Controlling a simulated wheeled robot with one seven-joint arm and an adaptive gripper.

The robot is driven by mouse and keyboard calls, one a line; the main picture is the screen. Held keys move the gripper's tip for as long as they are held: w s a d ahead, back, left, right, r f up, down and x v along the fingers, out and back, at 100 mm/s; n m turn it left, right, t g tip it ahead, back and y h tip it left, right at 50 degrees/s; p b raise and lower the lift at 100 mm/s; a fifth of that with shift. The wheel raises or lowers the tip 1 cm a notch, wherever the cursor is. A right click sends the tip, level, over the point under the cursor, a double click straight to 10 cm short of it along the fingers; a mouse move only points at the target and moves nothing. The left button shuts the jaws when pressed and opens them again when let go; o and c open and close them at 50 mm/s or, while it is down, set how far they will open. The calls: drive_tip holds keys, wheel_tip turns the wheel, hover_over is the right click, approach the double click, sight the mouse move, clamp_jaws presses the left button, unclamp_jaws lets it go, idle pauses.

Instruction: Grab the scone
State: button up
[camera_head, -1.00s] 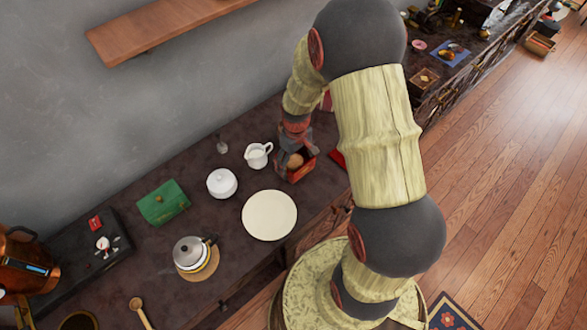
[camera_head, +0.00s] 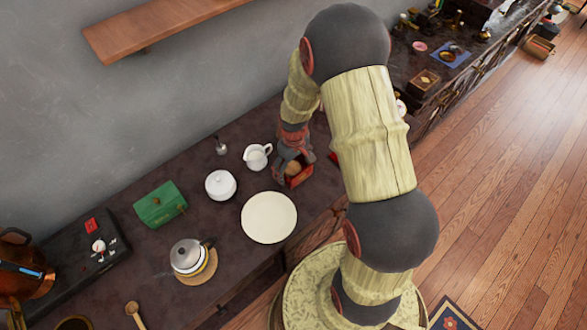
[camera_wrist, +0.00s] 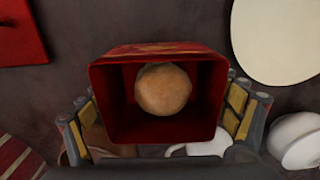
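The scone (camera_wrist: 163,89) is a round, pale brown bun inside an open red box (camera_wrist: 160,133) in the wrist view. In the head view the scone (camera_head: 294,168) and the red box (camera_head: 301,178) show partly behind my gripper (camera_head: 287,165), on the dark counter. In the wrist view my gripper (camera_wrist: 162,115) is open, with one finger on each side of the box, outside its walls. I cannot tell whether the fingers touch the box. The scone lies between the box walls, not held.
A cream plate (camera_head: 269,217), a white jug (camera_head: 257,156) and a lidded white pot (camera_head: 220,185) stand close by on the counter. A flat red item (camera_wrist: 20,34) lies beside the box. A kettle (camera_head: 187,255) and a green box (camera_head: 160,204) are farther left.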

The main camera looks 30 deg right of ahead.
drive_tip(key=shift+o, duration=1.1)
drive_tip(key=shift+r, duration=0.1)
